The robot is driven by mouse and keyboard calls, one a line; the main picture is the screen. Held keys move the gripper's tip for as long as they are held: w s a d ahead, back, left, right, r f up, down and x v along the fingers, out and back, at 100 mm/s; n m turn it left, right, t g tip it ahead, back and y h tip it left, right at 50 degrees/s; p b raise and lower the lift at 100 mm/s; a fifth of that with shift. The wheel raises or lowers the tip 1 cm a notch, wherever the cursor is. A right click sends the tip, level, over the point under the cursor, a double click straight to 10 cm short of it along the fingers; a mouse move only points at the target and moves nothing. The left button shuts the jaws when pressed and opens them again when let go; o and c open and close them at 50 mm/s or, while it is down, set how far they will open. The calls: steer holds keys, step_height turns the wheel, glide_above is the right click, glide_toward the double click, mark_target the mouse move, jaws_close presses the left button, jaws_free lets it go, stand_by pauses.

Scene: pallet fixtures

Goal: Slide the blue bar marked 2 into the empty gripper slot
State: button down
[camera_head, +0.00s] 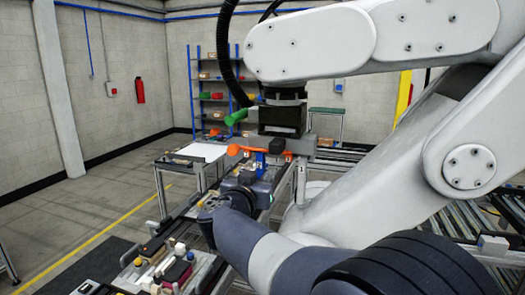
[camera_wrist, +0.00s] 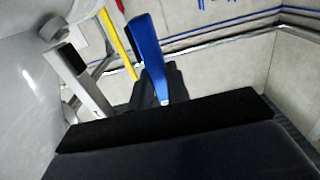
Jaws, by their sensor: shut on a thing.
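The blue bar (camera_wrist: 150,55) stands up from the dark fingers of my gripper (camera_wrist: 160,95) in the wrist view, and the jaws are shut on it. A grey bar-like part with a dark end (camera_wrist: 80,80) is to its left, apart from it. In the head view my gripper (camera_head: 261,178) is in the middle, below an orange part (camera_head: 252,151) and a grey fixture piece (camera_head: 300,148). Blue (camera_head: 276,146) shows between them, close to small number labels. I cannot clearly read the labels or make out the empty slot, which is partly hidden.
A white arm and a black block (camera_head: 282,120) hang just above the fixture. A bench with small parts (camera_head: 165,262) lies at lower left. A table (camera_head: 198,151), a shelf rack (camera_head: 212,90) and roller conveyors (camera_head: 450,235) stand around.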

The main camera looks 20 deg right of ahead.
steer(key=shift+w+d, duration=0.35)
steer(key=shift+w, duration=0.1)
steer(key=shift+f+p, duration=0.15)
steer(key=shift+p, duration=0.3)
steer(key=c, duration=1.3)
jaws_free()
steer(key=shift+a, duration=0.1)
steer(key=b+v, duration=0.2)
steer(key=v, duration=0.8)
steer(key=shift+s+a, duration=0.2)
steer(key=shift+s, duration=0.2)
